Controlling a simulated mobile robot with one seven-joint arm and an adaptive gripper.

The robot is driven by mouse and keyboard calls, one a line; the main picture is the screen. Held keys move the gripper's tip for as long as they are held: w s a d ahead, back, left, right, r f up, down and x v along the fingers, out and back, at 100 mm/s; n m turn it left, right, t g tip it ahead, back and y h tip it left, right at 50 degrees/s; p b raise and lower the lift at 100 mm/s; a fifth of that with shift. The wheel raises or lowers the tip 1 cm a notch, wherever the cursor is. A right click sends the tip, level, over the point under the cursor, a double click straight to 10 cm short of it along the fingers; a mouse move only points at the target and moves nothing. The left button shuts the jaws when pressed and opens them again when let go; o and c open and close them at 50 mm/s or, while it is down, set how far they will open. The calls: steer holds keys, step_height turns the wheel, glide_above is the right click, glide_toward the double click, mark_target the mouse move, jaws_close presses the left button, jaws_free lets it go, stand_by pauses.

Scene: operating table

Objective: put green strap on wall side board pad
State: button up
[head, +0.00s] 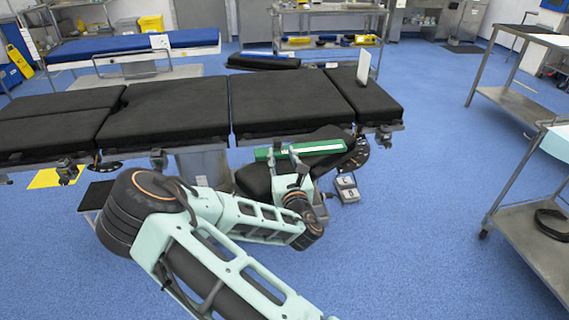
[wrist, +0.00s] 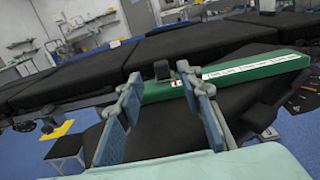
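The green strap (head: 320,147) is a long green bar with a white label along it. It lies on a black board pad (head: 255,181) on the near side of the operating table. It also shows in the wrist view (wrist: 260,70). My gripper (head: 283,152) is at the strap's left part, with its fingers spread. In the wrist view my gripper (wrist: 160,75) has a gap between the fingertips, and the strap shows beyond them; contact cannot be told. Another black pad (head: 262,63) sticks out on the table's far side, with a thin blue bar at its back edge.
The black table top (head: 180,107) runs across, with a white upright panel (head: 364,66) at its right end. A blue-topped stretcher (head: 130,45) stands behind. Steel trolleys (head: 520,100) stand at the right. A pedal box (head: 347,190) is on the floor. Blue floor lies open at the right.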

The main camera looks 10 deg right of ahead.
steer(key=shift+s, duration=2.15)
